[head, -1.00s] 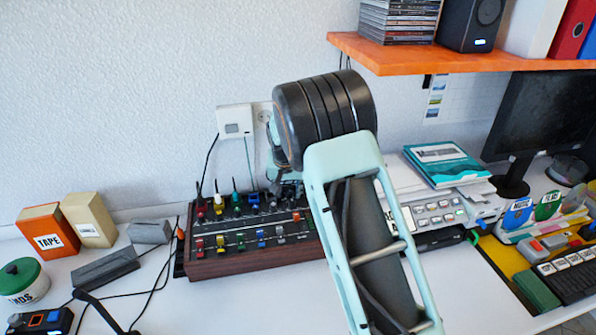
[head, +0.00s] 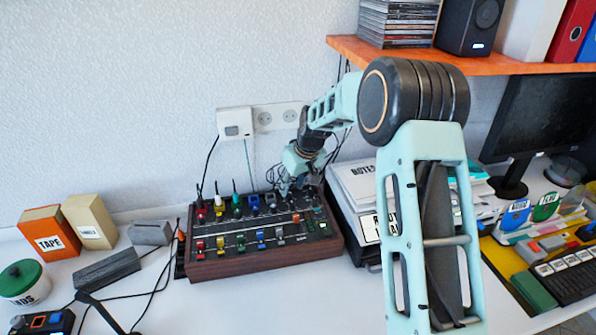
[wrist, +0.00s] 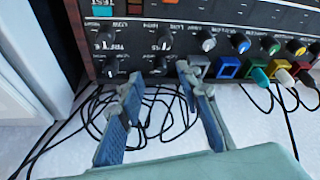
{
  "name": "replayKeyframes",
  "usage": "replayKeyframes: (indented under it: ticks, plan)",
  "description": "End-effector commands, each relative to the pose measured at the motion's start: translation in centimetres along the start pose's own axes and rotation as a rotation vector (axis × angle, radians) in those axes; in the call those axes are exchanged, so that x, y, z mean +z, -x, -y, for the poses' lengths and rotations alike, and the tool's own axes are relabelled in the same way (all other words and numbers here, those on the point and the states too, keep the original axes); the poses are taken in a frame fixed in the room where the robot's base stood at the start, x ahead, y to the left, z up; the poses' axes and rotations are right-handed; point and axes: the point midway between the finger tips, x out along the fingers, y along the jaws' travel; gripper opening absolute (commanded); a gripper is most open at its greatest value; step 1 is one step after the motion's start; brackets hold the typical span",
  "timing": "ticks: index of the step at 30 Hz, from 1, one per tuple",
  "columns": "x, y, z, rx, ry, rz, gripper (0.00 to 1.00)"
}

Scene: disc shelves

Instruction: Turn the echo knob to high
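The mixer (head: 262,262) is a wood-sided dark panel with coloured sliders and knobs on the desk. In the wrist view its panel (wrist: 200,12) appears upside down, with several small black knobs, one of them (wrist: 165,41), at the end near my gripper. Their labels are too small and blurred for me to tell which is echo. My gripper (wrist: 160,88) is open and empty, its blue-padded fingertips apart at the mixer's edge, just short of the black knobs. In the head view my gripper (head: 291,186) is over the mixer's back right part and small; its fingertips are hard to make out.
Loose black cables (wrist: 150,110) lie behind the mixer. A tray with papers (head: 362,190) stands close on its right. A wall socket (head: 280,117) is behind. An orange shelf (head: 400,55) hangs above right. The desk in front of the mixer is clear.

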Motion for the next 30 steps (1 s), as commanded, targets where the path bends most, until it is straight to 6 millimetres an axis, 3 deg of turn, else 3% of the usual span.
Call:
replayKeyframes:
  ticks: [6, 12, 30]
  plan:
    - [0.0, 4.2, -0.1, 0.002, -0.002, 0.000, 0.32]
    - [0.1, 6.5, -0.1, 0.001, -0.003, 0.001, 0.32]
    - [0.1, 7.3, 0.0, 0.000, -0.003, 0.002, 0.32]
